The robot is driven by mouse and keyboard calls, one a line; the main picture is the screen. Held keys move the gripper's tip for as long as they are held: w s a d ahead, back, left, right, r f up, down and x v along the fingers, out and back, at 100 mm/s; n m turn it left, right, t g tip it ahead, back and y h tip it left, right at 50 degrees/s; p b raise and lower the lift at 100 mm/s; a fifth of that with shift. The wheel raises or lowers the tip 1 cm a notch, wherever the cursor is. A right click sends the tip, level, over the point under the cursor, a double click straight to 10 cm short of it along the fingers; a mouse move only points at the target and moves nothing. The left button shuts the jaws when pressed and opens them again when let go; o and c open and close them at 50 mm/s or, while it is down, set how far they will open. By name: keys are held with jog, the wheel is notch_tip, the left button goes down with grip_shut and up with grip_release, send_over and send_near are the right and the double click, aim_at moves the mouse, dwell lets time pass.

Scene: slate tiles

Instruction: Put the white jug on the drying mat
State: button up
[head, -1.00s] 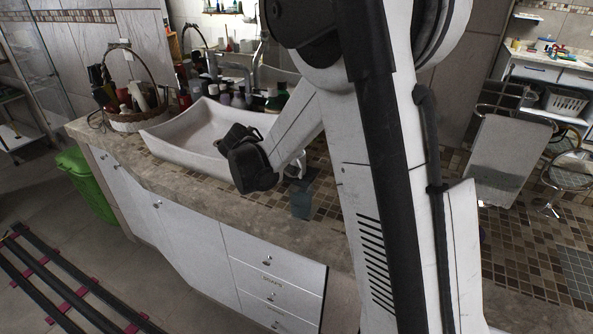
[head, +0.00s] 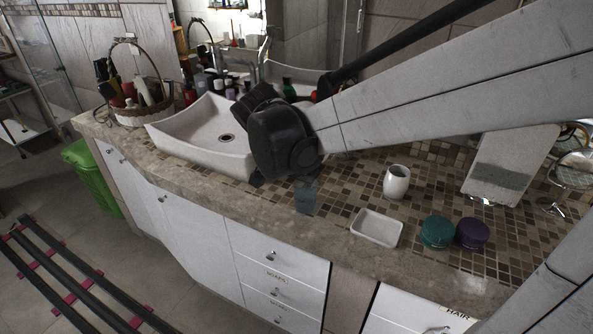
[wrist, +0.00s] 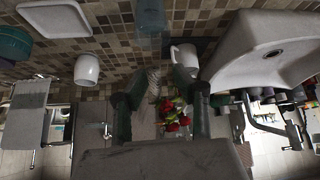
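The white jug (wrist: 185,57) shows in the wrist view, upside down in the picture, with a handle on its left side. It stands on the tiled counter beside the sink; in the head view my arm hides it. My gripper (wrist: 160,78) is open, its two dark green fingers apart with nothing between them. The right finger in the wrist view is close to the jug; I cannot tell whether they touch. I cannot clearly pick out the drying mat; a dark grey patch lies beside the jug in the wrist view.
A bluish translucent tumbler (head: 305,198) stands near the counter's front. To the right are a white cup (head: 397,182), a white dish (head: 377,229), a teal jar (head: 437,232) and a purple jar (head: 472,234). The white sink (head: 205,140) and a basket (head: 138,112) are left.

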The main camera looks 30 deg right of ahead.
jog(key=s+a+n+t+y, duration=0.1)
jog(key=s+a+n+y, duration=0.1)
jog(key=s, duration=0.7)
jog(key=s+a+r+n+t+y, duration=0.1)
jog(key=s+a+n+y, duration=0.2)
jog(key=s+n, duration=0.4)
jog(key=s+a, duration=0.1)
jog(key=s, duration=0.1)
jog(key=shift+s+a+r, duration=0.15)
jog(key=shift+s+a, duration=0.2)
